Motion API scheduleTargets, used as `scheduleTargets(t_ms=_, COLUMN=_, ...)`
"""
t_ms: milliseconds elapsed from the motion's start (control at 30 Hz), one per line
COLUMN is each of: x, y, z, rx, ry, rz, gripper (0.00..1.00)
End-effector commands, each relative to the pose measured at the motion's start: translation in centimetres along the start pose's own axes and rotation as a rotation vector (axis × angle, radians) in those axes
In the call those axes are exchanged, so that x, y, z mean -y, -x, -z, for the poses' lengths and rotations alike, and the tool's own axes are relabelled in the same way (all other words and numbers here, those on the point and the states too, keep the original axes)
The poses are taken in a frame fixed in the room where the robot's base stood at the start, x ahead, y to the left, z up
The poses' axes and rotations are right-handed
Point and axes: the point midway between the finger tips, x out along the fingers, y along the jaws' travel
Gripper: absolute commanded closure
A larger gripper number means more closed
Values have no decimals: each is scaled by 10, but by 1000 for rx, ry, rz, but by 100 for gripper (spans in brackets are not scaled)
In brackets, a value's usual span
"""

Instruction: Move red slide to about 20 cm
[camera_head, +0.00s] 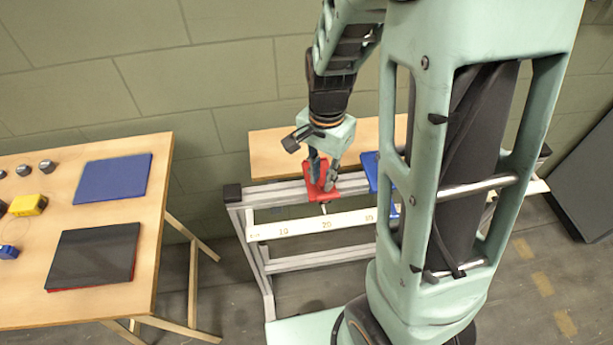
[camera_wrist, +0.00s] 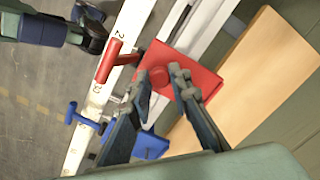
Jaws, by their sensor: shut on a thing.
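The red slide (camera_head: 331,193) sits on the metal rail frame. It shows in the wrist view as a red plate (camera_wrist: 198,62) with a round knob. My gripper (camera_head: 322,180) is shut on that knob, its fingers on either side of it in the wrist view (camera_wrist: 160,74). A red pointer (camera_wrist: 108,64) reaches from the slide over the white scale (camera_head: 290,228). In the head view the slide stands close to the 20 mark; the exact reading is unclear. The blue slide (camera_head: 371,172) is to the right, partly hidden by my arm, and shows in the wrist view (camera_wrist: 152,147).
A wooden board (camera_head: 272,150) lies behind the rail, against the wall. A wooden table (camera_head: 100,225) at left holds a blue panel (camera_head: 113,178), a dark panel (camera_head: 92,257) and a yellow block (camera_head: 28,205). A black end cap (camera_head: 232,193) marks the rail's left end.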

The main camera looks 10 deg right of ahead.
Motion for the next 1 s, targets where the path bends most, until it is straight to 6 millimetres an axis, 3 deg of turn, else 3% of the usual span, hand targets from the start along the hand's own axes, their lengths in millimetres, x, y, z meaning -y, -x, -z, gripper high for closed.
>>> scheduleTargets(t_ms=267, x=1, y=1, z=0, rx=-1, ry=2, rz=2, gripper=100)
scheduleTargets(t_ms=300, x=1, y=1, z=0, rx=-1, ry=2, rz=2, gripper=79)
scheduleTargets(t_ms=433, x=1, y=1, z=0, rx=-1, ry=2, rz=2, gripper=64)
scheduleTargets(t_ms=767, x=1, y=3, z=0, rx=-1, ry=2, rz=2, gripper=64)
scheduleTargets(t_ms=1000, x=2, y=38, z=1, rx=-4, ry=3, rz=8, gripper=64)
